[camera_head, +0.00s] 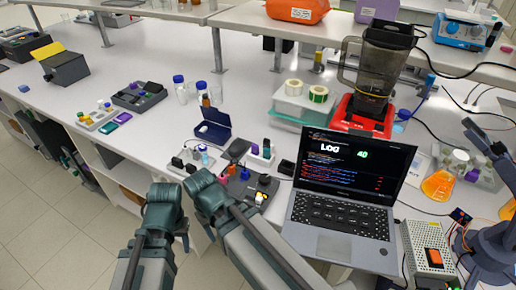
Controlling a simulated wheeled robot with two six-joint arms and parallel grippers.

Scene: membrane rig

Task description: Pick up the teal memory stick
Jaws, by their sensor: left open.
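My left gripper (165,200) is low in the view, by the front edge of the bench, open and apart from both. My right arm's dark green end (206,190) is beside it, nearer the small pieces; its jaws cannot be made out.
A laptop (340,205) stands open to the right of my arms. A dark blue open case (213,131) and small bottles stand behind the small pieces. A red blender (368,110) is farther back. The white bench (150,145) has free room at left of centre.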

